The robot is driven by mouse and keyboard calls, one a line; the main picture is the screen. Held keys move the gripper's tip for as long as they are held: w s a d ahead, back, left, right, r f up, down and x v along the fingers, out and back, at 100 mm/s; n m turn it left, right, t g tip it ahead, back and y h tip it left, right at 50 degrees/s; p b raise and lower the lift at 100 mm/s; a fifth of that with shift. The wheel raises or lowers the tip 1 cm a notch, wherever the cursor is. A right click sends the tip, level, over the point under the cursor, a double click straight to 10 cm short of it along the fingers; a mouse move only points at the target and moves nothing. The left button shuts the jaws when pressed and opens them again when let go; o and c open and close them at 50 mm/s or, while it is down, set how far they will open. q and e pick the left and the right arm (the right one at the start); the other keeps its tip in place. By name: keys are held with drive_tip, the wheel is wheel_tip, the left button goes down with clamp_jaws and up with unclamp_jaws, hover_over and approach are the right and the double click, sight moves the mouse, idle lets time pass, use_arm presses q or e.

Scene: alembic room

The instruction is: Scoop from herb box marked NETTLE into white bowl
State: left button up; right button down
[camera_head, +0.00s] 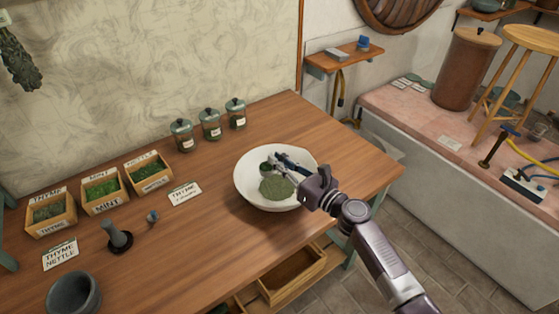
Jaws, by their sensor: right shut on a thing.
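The white bowl (247,185) stands on the right part of the wooden table, with a mound of green herb (277,188) in it. My right gripper (288,163) is over the bowl, shut on a small scoop (266,167). The scoop's round head, with dark green in it, is above the left inner part of the bowl; whether it touches the bowl is not clear. The herb box marked NETTLE (150,181) is the rightmost of three wooden boxes on the left, filled with green herb. My left gripper is not in view.
The MINT box (106,203) and THYME box (52,226) stand left of the nettle box. Three lidded jars (210,127) stand behind the bowl. A label card (185,194), a pestle-like tool (117,238) and a dark mortar (74,294) are left of it. The table's front middle is clear.

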drive_tip(key=shift+d+f, duration=0.1)
drive_tip(key=shift+f, duration=0.35)
drive_tip(key=n+b, duration=0.1)
drive_tip(key=n, duration=0.2)
drive_tip(key=shift+r+n, duration=0.15)
drive_tip(key=shift+n, duration=0.25)
drive_tip(key=shift+n+b, duration=0.3)
drive_tip(key=shift+n, duration=0.7)
drive_tip(key=n, duration=0.3)
drive_tip(key=shift+r+h, duration=0.15)
drive_tip(key=shift+h, duration=0.25)
drive_tip(key=n, duration=0.3)
drive_tip(key=shift+p, duration=0.35)
